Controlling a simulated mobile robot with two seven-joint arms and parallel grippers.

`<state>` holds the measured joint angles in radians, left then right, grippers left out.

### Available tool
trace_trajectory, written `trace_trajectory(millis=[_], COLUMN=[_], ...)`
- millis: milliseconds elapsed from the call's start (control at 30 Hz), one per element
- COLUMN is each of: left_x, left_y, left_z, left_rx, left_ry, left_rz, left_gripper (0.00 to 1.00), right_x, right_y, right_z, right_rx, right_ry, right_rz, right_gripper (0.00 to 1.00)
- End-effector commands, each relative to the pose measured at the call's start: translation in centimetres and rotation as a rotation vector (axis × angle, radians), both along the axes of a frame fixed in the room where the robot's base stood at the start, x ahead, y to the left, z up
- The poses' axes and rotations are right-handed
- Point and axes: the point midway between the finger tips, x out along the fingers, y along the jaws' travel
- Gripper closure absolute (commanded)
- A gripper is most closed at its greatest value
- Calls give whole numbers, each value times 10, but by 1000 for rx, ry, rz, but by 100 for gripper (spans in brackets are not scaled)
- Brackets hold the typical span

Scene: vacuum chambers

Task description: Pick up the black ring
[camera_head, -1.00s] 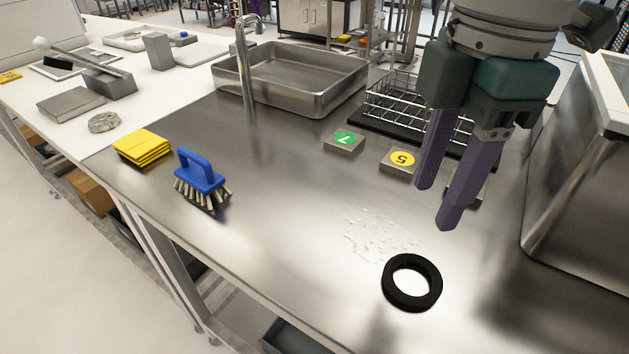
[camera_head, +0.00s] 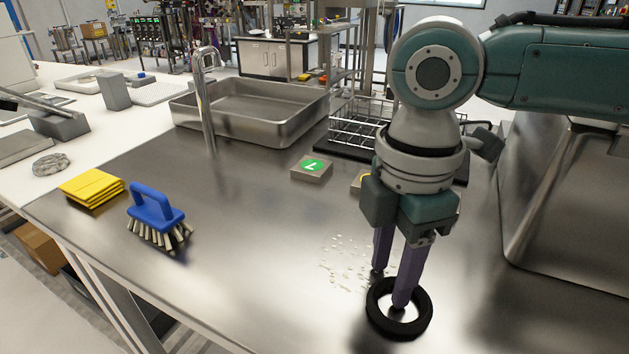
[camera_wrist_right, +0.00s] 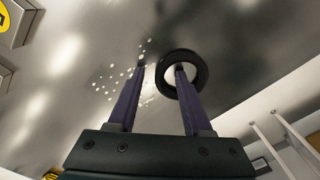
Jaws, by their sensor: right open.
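The black ring (camera_head: 399,332) lies flat on the steel worktop near its front edge. My right gripper (camera_head: 389,289) points down over it with its purple fingers open. One fingertip shows in the ring's hole and the other just outside its far left rim, so one side of the ring lies between the fingers. The right wrist view shows the same, with the ring (camera_wrist_right: 204,76) around the right fingertip and the left fingertip of the gripper (camera_wrist_right: 160,66) outside it. I cannot tell whether the fingers touch the ring. My left gripper is not in view.
White crumbs (camera_head: 345,262) lie left of the ring. A blue brush (camera_head: 155,208) and yellow cloths (camera_head: 91,188) are at the left. A large metal box (camera_head: 560,215) stands at the right.

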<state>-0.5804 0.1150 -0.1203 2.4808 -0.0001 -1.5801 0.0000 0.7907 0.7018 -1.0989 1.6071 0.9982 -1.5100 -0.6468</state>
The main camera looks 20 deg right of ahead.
Motion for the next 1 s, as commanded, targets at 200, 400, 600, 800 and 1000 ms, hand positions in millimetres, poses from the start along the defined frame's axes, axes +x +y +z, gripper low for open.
trace_trajectory(millis=[200,400,600,800,1000], left_x=[0,0,0,0,0], left_y=[2,2,2,2,1], left_z=[0,0,0,0,0], left_rx=[7,10,9,8,4], left_ry=[0,1,1,1,1], left_rz=[-4,-6,-5,-6,-3], left_gripper=[50,50,50,50,50], right_x=[0,0,0,0,0], right_y=[0,0,0,0,0], right_z=[0,0,0,0,0], right_rx=[0,0,0,0,1], right_ry=[0,0,0,0,-1], right_rz=[0,0,0,0,0], right_gripper=[53,76,98,100,100])
